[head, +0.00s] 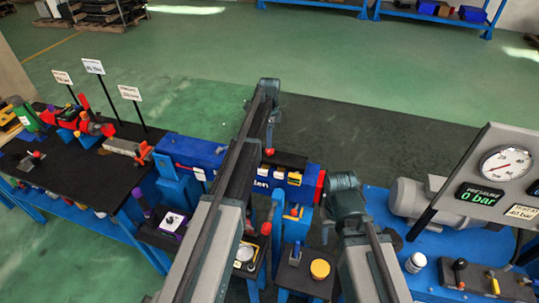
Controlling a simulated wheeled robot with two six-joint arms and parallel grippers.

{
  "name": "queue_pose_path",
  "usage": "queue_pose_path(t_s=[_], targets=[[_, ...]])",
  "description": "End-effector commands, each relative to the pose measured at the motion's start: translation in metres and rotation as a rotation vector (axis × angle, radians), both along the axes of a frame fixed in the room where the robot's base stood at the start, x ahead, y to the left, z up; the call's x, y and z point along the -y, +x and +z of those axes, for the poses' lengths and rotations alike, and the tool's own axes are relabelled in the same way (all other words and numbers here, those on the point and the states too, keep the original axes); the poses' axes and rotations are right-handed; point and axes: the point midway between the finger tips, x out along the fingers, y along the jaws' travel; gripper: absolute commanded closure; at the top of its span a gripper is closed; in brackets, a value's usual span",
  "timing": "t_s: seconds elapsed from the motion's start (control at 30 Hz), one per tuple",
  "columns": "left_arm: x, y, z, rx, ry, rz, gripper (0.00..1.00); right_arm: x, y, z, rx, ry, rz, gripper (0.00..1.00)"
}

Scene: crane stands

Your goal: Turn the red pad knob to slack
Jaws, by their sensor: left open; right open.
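A red knob (320,187) shows at the right end of a long blue beam (188,150); I take it for the red pad knob, though its setting cannot be read. My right gripper (328,224) is close to the knob's right side, with its fingers mostly hidden by my own wrist; I cannot tell whether it touches the knob. My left gripper (268,148) is over the middle of the beam, pointing down, and appears empty. My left arm covers part of the beam.
A black table (105,180) with tools and signs stands left. A gauge panel (490,175) reading 0 bar and a grey motor (412,198) stand on a blue bench at right. A yellow button (320,269) and levers are below the beam.

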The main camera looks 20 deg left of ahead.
Motion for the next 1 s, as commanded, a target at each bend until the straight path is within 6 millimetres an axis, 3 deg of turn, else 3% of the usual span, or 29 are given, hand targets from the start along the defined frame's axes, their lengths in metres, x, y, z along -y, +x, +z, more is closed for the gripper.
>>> queue_pose_path(t_s=[0.03, 0.33, 0.77, 1.0], targets=[[0.000, 0.000, -0.015, 0.000, 0.000, 0.000, 0.27, 0.000, 0.000, -0.015, 0.000, 0.000, 0.002, 0.50], [0.000, 0.000, -0.053, 0.000, 0.000, 0.000, 0.27, 0.000, 0.000, -0.053, 0.000, -0.001, 0.005, 0.50], [0.000, 0.000, -0.059, 0.000, 0.000, 0.000, 0.27, 0.000, 0.000, -0.059, 0.000, -0.001, 0.004, 0.50], [0.000, 0.000, -0.059, 0.000, 0.000, 0.000, 0.66, 0.000, 0.000, -0.059, 0.000, -0.001, 0.004, 0.50]])
